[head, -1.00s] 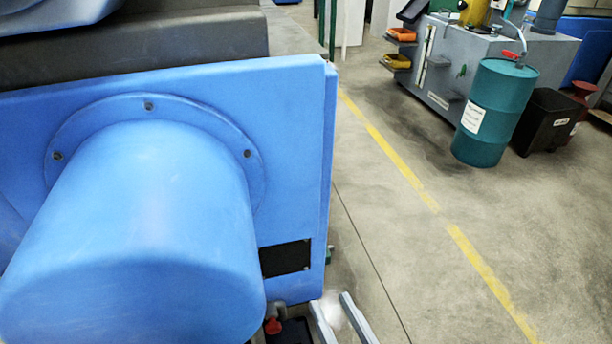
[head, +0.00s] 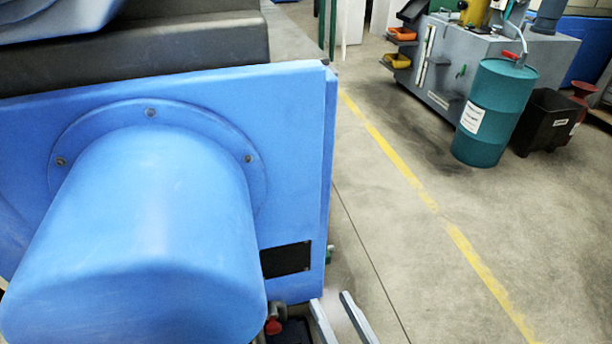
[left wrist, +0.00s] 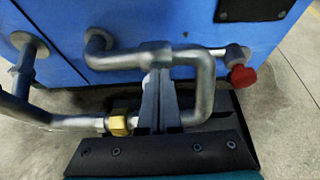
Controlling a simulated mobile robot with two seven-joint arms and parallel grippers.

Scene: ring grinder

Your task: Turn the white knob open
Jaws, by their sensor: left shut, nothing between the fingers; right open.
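I cannot make out a white knob in either view. A red knob (left wrist: 242,76) sits on the end of a bent metal pipe (left wrist: 200,92) on the blue machine in the left wrist view. The red knob also shows at the bottom of the head view (head: 273,326). My left gripper (left wrist: 160,76) is shut and empty, its fingertips close to the pipe's upper run; I cannot tell whether they touch.
The blue machine (head: 290,110) with a large rounded housing (head: 150,220) fills the left of the head view. A brass fitting (left wrist: 119,125) joins the lower pipe. A teal drum (head: 495,110) and a black bin (head: 545,120) stand far right. The floor between is clear.

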